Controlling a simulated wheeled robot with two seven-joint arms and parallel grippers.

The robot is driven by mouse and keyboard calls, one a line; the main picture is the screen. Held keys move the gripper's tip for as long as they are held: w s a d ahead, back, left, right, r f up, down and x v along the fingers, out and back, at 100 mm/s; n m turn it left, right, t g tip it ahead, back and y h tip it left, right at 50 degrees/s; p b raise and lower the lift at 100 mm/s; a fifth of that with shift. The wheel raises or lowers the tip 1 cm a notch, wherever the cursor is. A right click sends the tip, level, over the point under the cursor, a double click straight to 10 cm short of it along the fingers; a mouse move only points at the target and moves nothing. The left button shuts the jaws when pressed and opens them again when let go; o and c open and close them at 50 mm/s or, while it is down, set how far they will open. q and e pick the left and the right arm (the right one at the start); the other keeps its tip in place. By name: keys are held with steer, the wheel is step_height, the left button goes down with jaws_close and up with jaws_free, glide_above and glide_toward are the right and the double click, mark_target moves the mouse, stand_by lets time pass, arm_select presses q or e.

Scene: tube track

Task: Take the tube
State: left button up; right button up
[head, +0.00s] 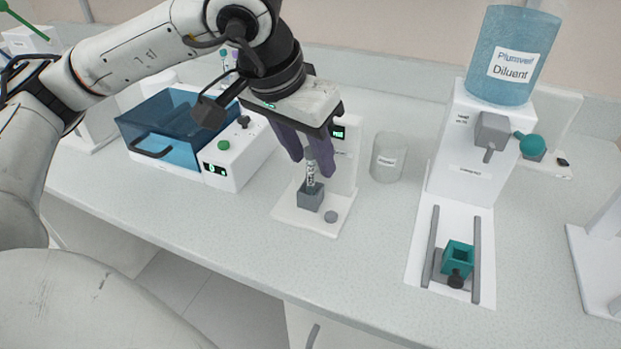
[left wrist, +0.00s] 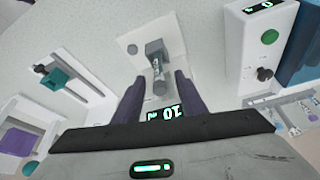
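A small labelled tube (head: 311,174) stands upright in a grey square holder (head: 310,196) on a white device with a small green display. My left gripper (head: 311,165) is above the holder, its purple fingers pointing down on either side of the tube. In the left wrist view the tube (left wrist: 159,78) lies between the spread fingers (left wrist: 159,77), with a gap on each side. The gripper is open and holds nothing. My right gripper is not in view.
A white machine with a blue lid (head: 160,125) stands to the left. A clear beaker (head: 388,158) is close on the right. Further right is a diluent dispenser (head: 461,150) with a teal holder (head: 458,255) between two grey rails. The counter front (head: 370,260) is clear.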

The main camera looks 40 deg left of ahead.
arm_select(q)
steer(key=shift+w+f, duration=0.15)
steer(key=shift+f, duration=0.15)
jaws_close()
step_height(320, 180, up, 10)
steer(key=shift+r+p, duration=0.1)
steer(key=shift+p, duration=0.2)
stand_by(0.3)
